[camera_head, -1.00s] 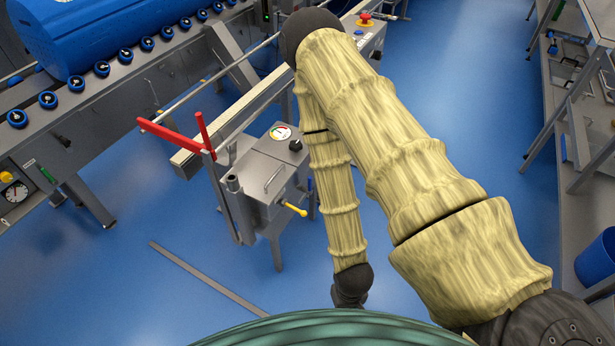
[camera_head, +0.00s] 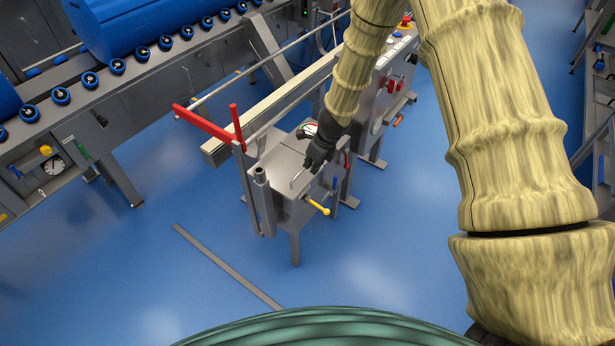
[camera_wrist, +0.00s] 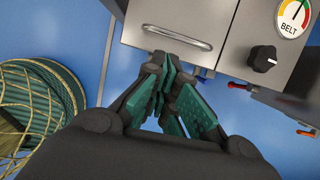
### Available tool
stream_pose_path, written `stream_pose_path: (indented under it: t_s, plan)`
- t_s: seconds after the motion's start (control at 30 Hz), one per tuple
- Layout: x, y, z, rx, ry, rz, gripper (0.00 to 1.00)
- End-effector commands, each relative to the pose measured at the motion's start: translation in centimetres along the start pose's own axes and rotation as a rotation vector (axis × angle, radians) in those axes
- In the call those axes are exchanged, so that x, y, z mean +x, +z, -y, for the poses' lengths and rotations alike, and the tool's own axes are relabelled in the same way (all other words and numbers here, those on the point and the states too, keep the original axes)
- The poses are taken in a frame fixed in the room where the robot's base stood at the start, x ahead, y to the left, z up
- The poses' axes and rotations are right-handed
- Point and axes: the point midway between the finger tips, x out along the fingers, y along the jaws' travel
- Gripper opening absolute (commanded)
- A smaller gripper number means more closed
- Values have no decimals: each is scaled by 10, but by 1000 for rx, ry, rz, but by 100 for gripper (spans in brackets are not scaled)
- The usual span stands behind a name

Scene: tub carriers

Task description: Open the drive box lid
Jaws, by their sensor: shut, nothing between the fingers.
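The drive box (camera_head: 283,203) is a grey metal box on legs below the red levers. Its lid (camera_head: 276,171) is on top and looks closed, with a thin bar handle (camera_head: 297,177). In the wrist view the lid (camera_wrist: 190,17) and its curved bar handle (camera_wrist: 178,38) are at the top centre. My gripper (camera_head: 306,164) is over the lid, close to the handle; it also shows in the wrist view (camera_wrist: 168,66) with teal fingers shut and empty, tips just below the handle. I cannot tell whether they touch it. A yellow-knobbed lever (camera_head: 318,206) sticks out from the front.
Red levers (camera_head: 212,125) rise left of the box. A black knob (camera_wrist: 262,58) and a belt gauge (camera_wrist: 293,16) sit right of the lid. A roller conveyor (camera_head: 75,125) with blue tubs runs behind.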

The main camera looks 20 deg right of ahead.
Motion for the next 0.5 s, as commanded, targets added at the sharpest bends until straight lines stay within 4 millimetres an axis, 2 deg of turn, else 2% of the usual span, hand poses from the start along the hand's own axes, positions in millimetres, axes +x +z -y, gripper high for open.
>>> stream_pose_path:
  t_s: [0.27,0.5]
  plan:
    - [17,-2,0,0,1,-1,0]
    - [42,-2,0,-3,-1,-1,0]
